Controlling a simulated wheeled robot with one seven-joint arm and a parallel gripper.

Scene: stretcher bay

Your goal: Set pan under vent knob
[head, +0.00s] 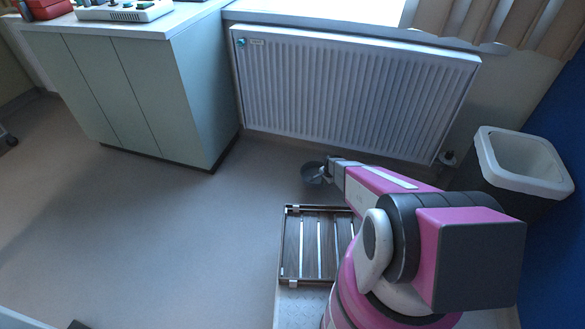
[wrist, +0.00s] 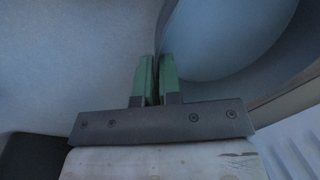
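A grey round pan (head: 310,175) is in front of the radiator, low, near the middle of the head view. My gripper (head: 326,172) is at its right side. In the wrist view the two green fingertips (wrist: 157,75) are close together with the pan's thin wall between them, and the pan's inside (wrist: 225,35) fills the upper right. I cannot tell whether the pan touches the floor. The vent knob (head: 241,42) is a small teal piece at the radiator's top left corner, above and left of the pan.
The white radiator (head: 350,95) hangs under the window sill. A pale green cabinet (head: 130,95) stands left of it. A slatted rack (head: 300,245) lies in front of the pan. A white-rimmed bin (head: 488,155) stands at right. The floor (head: 190,235) at left is clear.

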